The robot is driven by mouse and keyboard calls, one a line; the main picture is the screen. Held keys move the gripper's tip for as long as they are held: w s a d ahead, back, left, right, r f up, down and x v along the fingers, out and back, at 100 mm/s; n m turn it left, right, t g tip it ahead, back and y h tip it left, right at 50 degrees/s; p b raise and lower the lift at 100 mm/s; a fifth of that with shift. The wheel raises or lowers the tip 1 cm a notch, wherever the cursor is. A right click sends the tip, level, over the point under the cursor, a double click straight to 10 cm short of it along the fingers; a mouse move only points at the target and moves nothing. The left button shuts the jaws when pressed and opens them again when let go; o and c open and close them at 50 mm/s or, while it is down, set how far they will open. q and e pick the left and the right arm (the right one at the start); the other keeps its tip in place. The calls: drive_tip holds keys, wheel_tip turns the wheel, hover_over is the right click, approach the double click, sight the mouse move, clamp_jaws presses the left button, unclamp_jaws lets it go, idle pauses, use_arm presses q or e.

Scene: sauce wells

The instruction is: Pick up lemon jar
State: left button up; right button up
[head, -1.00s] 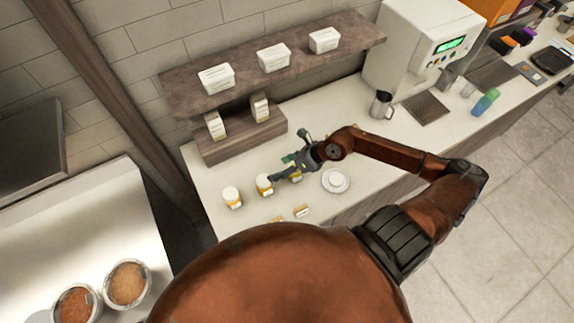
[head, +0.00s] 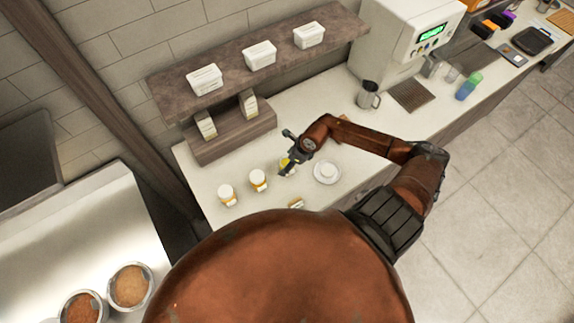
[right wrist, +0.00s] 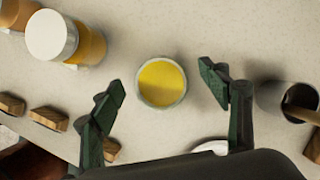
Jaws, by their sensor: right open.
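The lemon jar (right wrist: 162,84) is a small round jar with bright yellow contents and a pale rim, seen from above in the right wrist view. In the head view its yellow side (head: 288,166) shows partly behind my right gripper (head: 285,167). In the right wrist view the right gripper (right wrist: 162,78) is open, with one dark green finger on each side of the jar and visible gaps between. I cannot tell how far down the fingers are relative to the rim. My left gripper is not in view.
Two white-lidded jars (head: 227,195) (head: 258,180) stand left of the lemon jar. A white saucer (head: 327,173) is close on its right. A dark cup (right wrist: 288,101) shows in the right wrist view. Small wooden blocks (right wrist: 48,118) lie near the front edge. A shelf (head: 228,82) hangs behind.

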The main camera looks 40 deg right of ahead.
drive_tip(key=shift+c, duration=0.5)
drive_tip(key=c, duration=1.4)
